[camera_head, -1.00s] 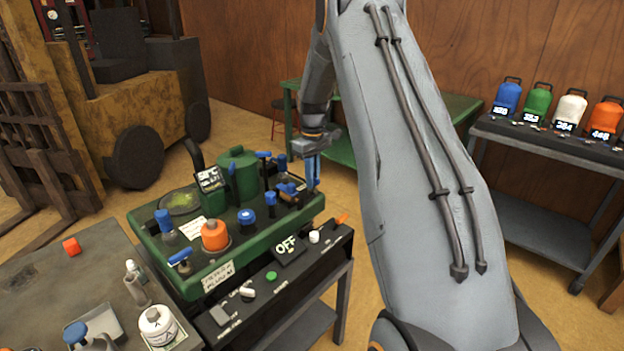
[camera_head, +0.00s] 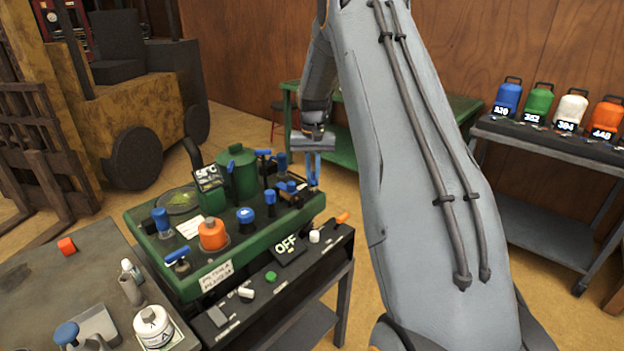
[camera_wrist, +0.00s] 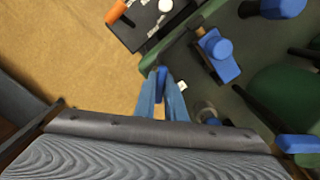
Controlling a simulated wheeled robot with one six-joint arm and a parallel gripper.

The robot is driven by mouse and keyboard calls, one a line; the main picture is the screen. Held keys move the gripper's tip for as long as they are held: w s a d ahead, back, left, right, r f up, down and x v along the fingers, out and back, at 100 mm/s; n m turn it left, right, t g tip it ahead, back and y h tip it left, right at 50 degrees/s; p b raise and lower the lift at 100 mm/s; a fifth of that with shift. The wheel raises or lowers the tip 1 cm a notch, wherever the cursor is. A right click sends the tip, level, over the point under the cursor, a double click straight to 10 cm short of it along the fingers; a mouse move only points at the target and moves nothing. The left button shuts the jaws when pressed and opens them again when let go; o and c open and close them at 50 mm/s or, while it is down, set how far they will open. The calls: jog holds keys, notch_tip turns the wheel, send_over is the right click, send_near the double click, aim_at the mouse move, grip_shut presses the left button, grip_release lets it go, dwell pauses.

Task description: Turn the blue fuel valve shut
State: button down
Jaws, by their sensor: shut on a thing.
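My gripper (camera_head: 313,178) points down at the right end of the green mower body (camera_head: 185,275). In the wrist view its two blue-grey fingers (camera_wrist: 162,90) are closed around a small blue handle (camera_wrist: 161,78), which appears to be the fuel valve's. The handle stands upright between the fingertips, at the edge of the green body. In the head view the fingers largely hide it, so I cannot tell its turn angle there.
Other blue-topped controls (camera_head: 245,215) and an orange cap (camera_head: 212,235) stand on the mower. A black panel reading OFF (camera_head: 288,247) is in front. A green bench (camera_head: 450,110) stands behind. A side table with bottles (camera_head: 155,325) is at left.

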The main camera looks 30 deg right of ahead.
aim_at(313, 176)
jog(key=m, duration=0.4)
jog(key=shift+m+b, duration=0.3)
jog(key=shift+b, duration=0.05)
jog(key=shift+m, duration=1.9)
jog(key=c, duration=1.8)
grip_release()
jog(key=shift+r+b, duration=0.1)
jog(key=shift+b, duration=0.2)
notch_tip(313, 176, up, 8)
jog(key=shift+f+b, duration=0.15)
jog(key=shift+b, duration=0.7)
